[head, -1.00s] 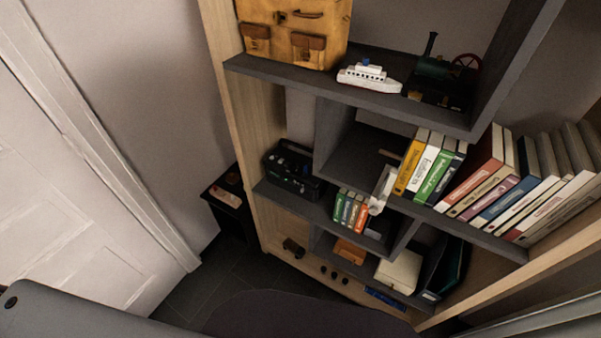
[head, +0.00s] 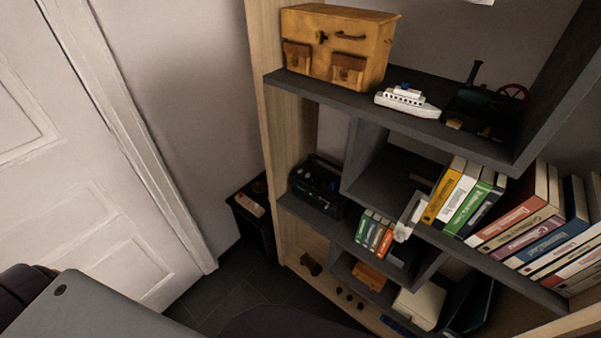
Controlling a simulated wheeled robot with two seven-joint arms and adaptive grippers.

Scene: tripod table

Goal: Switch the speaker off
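I cannot make out for certain which thing is the speaker. A dark boxy object with small light details (head: 318,186) sits on the middle shelf at the left; it is too small and dark to identify. A low black stand (head: 256,226) is on the floor between the door wall and the shelf unit. A pale, reddish-marked item (head: 249,205) and a small dark round item (head: 259,186) rest on its top. No switch can be made out. Neither of my grippers is in view.
A wooden shelf unit with dark shelves (head: 400,118) fills the right, holding a yellow-brown cabinet (head: 336,48), a toy ship (head: 407,101), a dark engine model (head: 482,108) and several books (head: 462,205). A white door (head: 75,170) is left. Dark tiled floor (head: 235,290) shows between.

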